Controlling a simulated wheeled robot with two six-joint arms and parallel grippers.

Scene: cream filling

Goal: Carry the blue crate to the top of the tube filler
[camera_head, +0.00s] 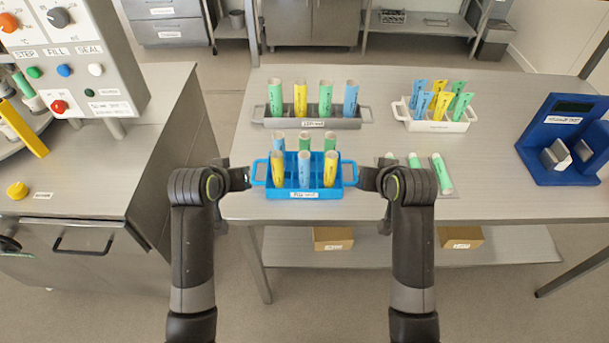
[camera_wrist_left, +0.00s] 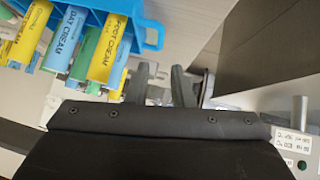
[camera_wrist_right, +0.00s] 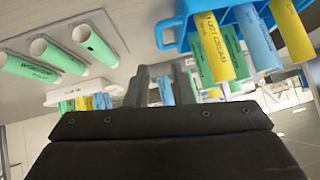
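The blue crate (camera_head: 319,192) holds several upright green, yellow and blue tubes. It appears to sit at the table's front edge, with a handle on each side. My left gripper (camera_head: 246,178) is at its left handle; in the left wrist view the fingers (camera_wrist_left: 160,75) are apart, with the blue handle (camera_wrist_left: 153,36) just beyond their tips. My right gripper (camera_head: 362,178) is at the right handle; in the right wrist view the fingers (camera_wrist_right: 162,80) are apart, with the handle (camera_wrist_right: 166,36) just beyond. The tube filler (camera_head: 80,50), with buttons and knobs, stands at the left, partly out of frame.
A grey crate (camera_head: 312,124) of tubes stands behind the blue one. A white crate (camera_head: 436,126) of tubes and a blue stand (camera_head: 545,170) are to the right. Green tubes (camera_head: 440,173) lie beside my right gripper. A floor gap separates the table from the filler's cabinet (camera_head: 90,190).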

